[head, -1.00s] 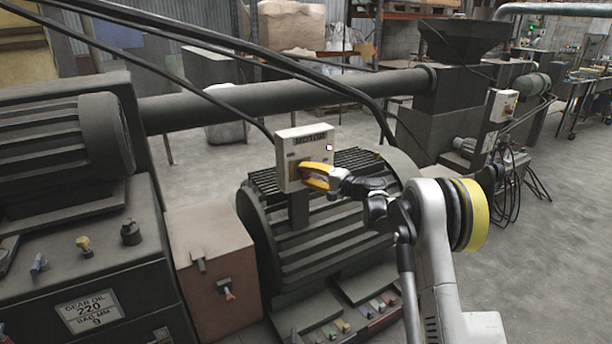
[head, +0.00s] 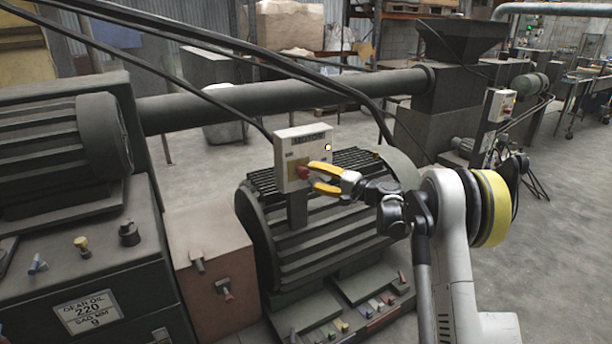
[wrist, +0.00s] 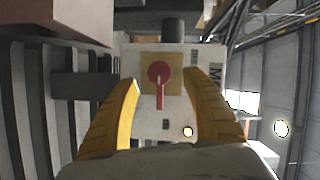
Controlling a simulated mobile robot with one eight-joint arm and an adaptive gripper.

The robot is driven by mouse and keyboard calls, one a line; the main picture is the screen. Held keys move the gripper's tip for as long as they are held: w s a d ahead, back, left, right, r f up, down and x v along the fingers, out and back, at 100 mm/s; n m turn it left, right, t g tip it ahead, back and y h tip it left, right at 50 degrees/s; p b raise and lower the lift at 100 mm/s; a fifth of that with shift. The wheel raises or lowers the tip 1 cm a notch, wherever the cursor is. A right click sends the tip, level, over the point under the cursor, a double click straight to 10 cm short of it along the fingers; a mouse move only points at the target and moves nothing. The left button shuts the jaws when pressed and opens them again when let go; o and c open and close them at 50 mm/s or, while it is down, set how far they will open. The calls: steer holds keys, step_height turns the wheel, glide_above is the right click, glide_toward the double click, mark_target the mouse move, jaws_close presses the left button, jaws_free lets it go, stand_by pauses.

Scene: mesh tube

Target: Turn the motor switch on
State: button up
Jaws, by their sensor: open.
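The motor switch box (head: 290,148) is a pale box with a MOTOR label, mounted above the ribbed motor. Its red switch knob (head: 303,173) sits on a yellow plate at the lower part of the face. My gripper (head: 313,177) is open just in front of the knob, with yellow fingers. In the wrist view the red knob (wrist: 159,72) lies between the spread fingers (wrist: 162,84), apart from both, with its handle pointing down in that picture.
The ribbed motor (head: 320,235) stands below the box. A thick grey pipe (head: 250,103) and black cables (head: 270,68) run behind and above it. A brown box (head: 212,260) stands at the left. Open floor lies to the right.

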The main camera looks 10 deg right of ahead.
steer(key=v, duration=0.7)
steer(key=shift+s+r, duration=0.1)
steer(key=s+a+r+n+g+h, duration=0.25)
steer(key=s+a, duration=0.35)
steer(key=s, duration=0.3)
steer(key=s+a+r+n+g+h, duration=0.15)
steer(key=s+a+r, duration=0.3)
steer(key=s, duration=0.45)
steer(key=s+d+f+n+g+h, duration=0.1)
steer(key=s+f+n+h, duration=0.1)
steer(key=s, duration=1.1)
steer(key=s+d+f+n+g+h, duration=0.1)
steer(key=s+f+h, duration=0.4)
steer(key=s, duration=0.8)
steer(key=shift+s+d+n, duration=0.4)
steer(key=shift+d, duration=0.05)
